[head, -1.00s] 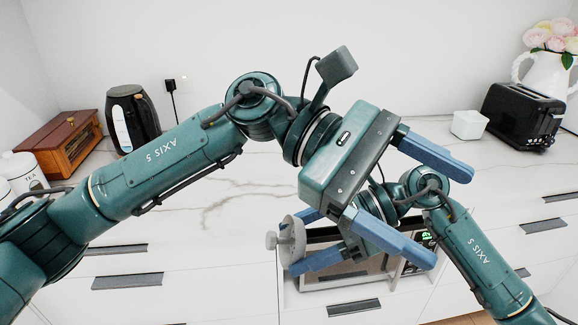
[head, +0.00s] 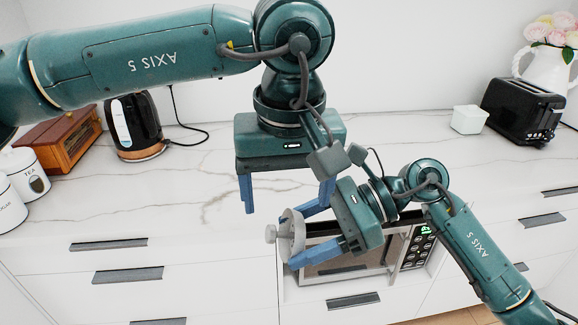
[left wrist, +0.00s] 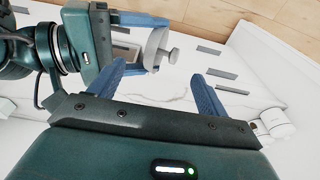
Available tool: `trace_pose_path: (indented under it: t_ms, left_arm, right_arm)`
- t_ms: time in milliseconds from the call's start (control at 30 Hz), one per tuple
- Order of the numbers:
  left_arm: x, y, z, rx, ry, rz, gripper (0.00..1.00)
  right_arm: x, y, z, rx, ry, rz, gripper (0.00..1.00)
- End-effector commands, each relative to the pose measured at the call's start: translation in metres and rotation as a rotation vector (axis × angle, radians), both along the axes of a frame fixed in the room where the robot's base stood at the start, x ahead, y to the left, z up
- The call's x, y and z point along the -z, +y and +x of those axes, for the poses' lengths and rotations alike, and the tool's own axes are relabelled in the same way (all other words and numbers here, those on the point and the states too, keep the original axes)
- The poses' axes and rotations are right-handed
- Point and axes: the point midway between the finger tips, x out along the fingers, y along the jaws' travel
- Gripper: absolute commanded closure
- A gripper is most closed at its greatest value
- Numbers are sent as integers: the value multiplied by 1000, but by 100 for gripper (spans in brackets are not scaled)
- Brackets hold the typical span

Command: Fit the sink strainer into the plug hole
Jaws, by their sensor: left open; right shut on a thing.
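The sink strainer (head: 290,236) is a grey disc with a small knob on one side. It is held on edge, with the knob facing left, in front of the counter's front edge. My right gripper (head: 303,240) is shut on it, with blue fingers at its upper and lower rim. It also shows in the left wrist view (left wrist: 154,48), beyond my left fingers. My left gripper (head: 287,207) is open and empty, pointing down just above the strainer and my right gripper. No sink or plug hole is in view.
A white marble counter (head: 180,190) has a clear middle. A kettle (head: 128,125), wooden box (head: 65,140) and canisters (head: 28,172) stand left. A white tub (head: 468,119), black toaster (head: 520,110) and flower jug (head: 545,65) stand right. A microwave (head: 415,247) sits below the counter.

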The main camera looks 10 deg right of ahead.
Motion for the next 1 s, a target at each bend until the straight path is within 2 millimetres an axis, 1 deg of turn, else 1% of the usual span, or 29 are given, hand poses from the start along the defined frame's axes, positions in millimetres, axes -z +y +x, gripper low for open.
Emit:
trace_pose_path:
  t_ms: [33, 200, 300, 400, 600, 833, 1000]
  left_arm:
    - [11, 1, 1, 0, 3, 2, 23]
    - [42, 1, 5, 0, 3, 1, 23]
    - [56, 0, 6, 1, 3, 0, 23]
    - [66, 0, 7, 0, 3, -1, 23]
    - [74, 0, 9, 0, 1, -2, 23]
    - [74, 0, 9, 0, 1, -2, 24]
    - [74, 0, 9, 0, 1, -2, 38]
  right_arm:
    - [0, 0, 0, 0, 0, 1, 67]
    - [0, 0, 0, 0, 0, 1, 67]
    - [0, 0, 0, 0, 0, 1, 67]
    - [0, 0, 0, 0, 0, 1, 67]
    - [0, 0, 0, 0, 0, 0, 67]
    - [0, 0, 0, 0, 0, 1, 67]
    - [0, 0, 0, 0, 0, 0, 67]
